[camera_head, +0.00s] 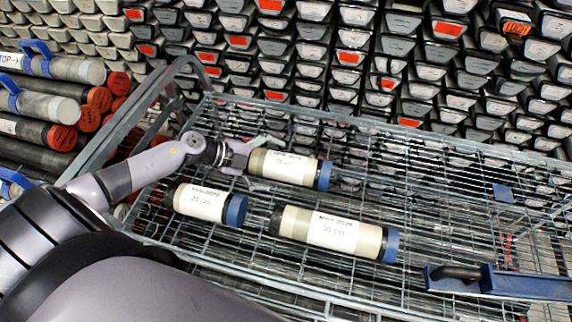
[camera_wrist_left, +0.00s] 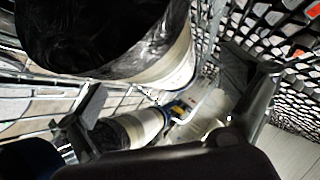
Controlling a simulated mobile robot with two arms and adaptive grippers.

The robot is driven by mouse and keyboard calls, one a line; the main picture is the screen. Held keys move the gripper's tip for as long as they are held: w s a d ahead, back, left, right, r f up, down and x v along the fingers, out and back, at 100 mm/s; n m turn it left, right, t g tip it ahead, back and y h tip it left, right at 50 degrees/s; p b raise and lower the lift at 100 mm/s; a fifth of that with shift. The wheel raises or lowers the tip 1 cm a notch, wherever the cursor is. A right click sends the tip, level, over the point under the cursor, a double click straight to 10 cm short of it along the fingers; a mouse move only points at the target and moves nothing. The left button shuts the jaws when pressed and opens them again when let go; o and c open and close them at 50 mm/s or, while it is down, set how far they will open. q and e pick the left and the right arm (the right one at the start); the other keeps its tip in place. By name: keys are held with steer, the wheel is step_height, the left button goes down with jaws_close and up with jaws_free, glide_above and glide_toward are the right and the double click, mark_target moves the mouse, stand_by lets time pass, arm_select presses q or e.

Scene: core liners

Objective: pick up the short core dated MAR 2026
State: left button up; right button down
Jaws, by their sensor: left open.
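Three cream cores with white labels and blue caps at their right ends lie on the wire-mesh cart (camera_head: 430,180) in the head view. The upper core (camera_head: 290,169) and the lower left core (camera_head: 208,205) are shorter; the longer core (camera_head: 335,232) reads 30 cm. The lower left label reads 20 cm; the dates are too blurred to be sure of. My left gripper (camera_head: 238,156) is open beside the left end of the upper core. In the left wrist view, my open fingers (camera_wrist_left: 168,85) show below a large dark-ended core (camera_wrist_left: 110,40). Another core (camera_wrist_left: 140,125) shows lower, beyond the fingers.
Stacked core liners (camera_head: 40,130) with red ends lie at the left, some with blue handles. A wall of boxed liners (camera_head: 350,60) stands behind the cart. A blue part with a dark handle (camera_head: 490,280) is at the lower right. The cart's right side has bare mesh.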

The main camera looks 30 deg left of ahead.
arm_select(q)
steer(key=shift+x, duration=1.45)
steer(key=shift+s+d, duration=0.1)
steer(key=shift+c, duration=0.2)
steer(key=shift+s, duration=0.15)
steer(key=c, duration=2)
steer(key=shift+r, duration=0.2)
steer(key=shift+c, duration=0.2)
